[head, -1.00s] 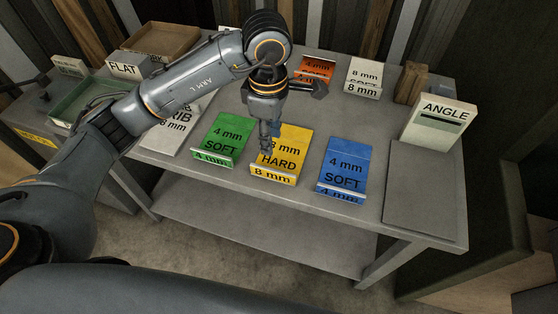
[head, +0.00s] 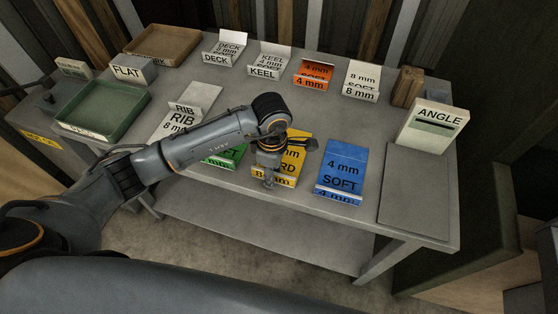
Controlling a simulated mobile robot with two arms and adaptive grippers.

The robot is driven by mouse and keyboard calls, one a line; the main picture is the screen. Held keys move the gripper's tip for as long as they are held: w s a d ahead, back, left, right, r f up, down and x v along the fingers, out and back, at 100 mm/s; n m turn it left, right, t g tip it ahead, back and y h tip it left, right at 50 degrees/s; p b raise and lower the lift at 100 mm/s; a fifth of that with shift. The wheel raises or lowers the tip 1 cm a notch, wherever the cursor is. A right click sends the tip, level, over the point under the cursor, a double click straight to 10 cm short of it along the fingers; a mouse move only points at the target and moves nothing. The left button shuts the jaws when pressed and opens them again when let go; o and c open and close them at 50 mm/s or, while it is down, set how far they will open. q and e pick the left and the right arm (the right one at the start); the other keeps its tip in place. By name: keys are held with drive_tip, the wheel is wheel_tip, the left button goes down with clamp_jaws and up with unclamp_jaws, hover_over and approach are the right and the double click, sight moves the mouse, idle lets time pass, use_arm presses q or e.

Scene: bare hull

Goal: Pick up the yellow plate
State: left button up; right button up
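The yellow plate (head: 292,165) lies near the table's front edge, between the green plate (head: 225,158) and the blue plate (head: 342,169). Its print reads 8 mm HARD, partly hidden. My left gripper (head: 269,185) points down at the plate's front left part, over its front lip. The fingers are small and dark here, and I cannot tell whether they are open, shut or touching the plate. My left forearm covers much of the green plate. My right gripper does not show.
An orange plate (head: 314,73) and a white 8 mm plate (head: 361,82) lie behind. DECK, KEEL and RIB plates stand to the left, with a green tray (head: 102,112) and a brown tray (head: 160,45). An ANGLE block (head: 432,126) and bare grey panel (head: 415,195) are at right.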

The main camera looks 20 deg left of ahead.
use_arm(q)
drive_tip(key=shift+f, duration=0.15)
drive_tip(key=shift+c, duration=0.4)
clamp_jaws()
drive_tip(key=shift+w+r, duration=0.1)
drive_tip(key=shift+r, duration=0.1)
